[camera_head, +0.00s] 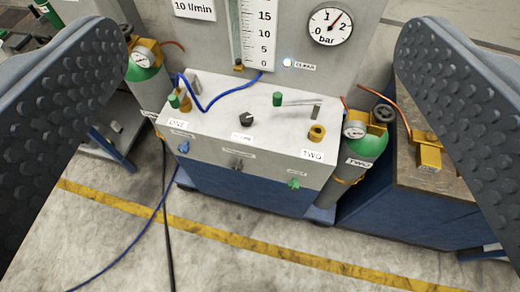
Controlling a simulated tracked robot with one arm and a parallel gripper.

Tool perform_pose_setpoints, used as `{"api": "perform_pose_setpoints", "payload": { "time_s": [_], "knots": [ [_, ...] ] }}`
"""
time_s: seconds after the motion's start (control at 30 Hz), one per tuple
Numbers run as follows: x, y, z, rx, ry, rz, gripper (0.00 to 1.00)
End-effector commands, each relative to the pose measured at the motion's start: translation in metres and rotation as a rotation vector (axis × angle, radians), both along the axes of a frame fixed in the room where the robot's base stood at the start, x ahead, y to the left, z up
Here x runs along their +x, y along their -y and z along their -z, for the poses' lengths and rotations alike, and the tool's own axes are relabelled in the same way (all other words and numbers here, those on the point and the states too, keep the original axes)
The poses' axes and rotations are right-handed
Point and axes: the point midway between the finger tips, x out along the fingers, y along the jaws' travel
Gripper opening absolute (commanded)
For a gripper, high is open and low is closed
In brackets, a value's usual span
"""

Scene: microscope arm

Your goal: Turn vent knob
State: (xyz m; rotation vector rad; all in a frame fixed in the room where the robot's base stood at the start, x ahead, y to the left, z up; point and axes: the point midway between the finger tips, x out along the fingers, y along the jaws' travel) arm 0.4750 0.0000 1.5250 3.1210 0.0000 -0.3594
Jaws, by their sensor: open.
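My gripper (260,38) is open and empty, its two dark studded fingers spread wide at the left and right edges. Between and beyond them stands a grey-topped console (215,112) with a blue lower body. Its front face carries a blue knob (184,147) at left, a dark knob (237,165) in the middle and a green knob (294,183) at right. Small labels sit above these knobs, too blurred to read, so I cannot tell which is the vent knob. A black knob (246,118) is on the top. The fingers touch none of them.
On the console top are two green-capped parts (277,98), a brass fitting (317,132) and a blue hose (205,103). Gas cylinders stand at left (145,78) and right (366,150). A bench (450,175) is at right. The floor in front is mostly clear, with hoses at left.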

Motion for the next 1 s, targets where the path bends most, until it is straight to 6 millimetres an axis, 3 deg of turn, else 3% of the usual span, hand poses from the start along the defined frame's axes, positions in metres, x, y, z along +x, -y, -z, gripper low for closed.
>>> {"api": "perform_pose_setpoints", "payload": {
  "time_s": [0.03, 0.1, 0.17, 0.37, 0.5, 0.7, 1.0],
  "knots": [
    [0.001, 0.000, 0.000, 0.000, 0.000, 0.000, 0.69],
    [0.006, 0.002, 0.004, -0.005, -0.002, 0.000, 0.57],
    [0.018, 0.004, 0.013, -0.013, -0.003, -0.002, 0.57],
    [0.092, 0.023, 0.079, -0.075, -0.008, -0.013, 0.57],
    [0.145, 0.036, 0.141, -0.129, -0.007, -0.030, 0.57],
    [0.204, 0.049, 0.235, -0.201, 0.004, -0.060, 0.57],
    [0.256, 0.057, 0.386, -0.274, 0.032, -0.110, 0.57]
  ]
}}
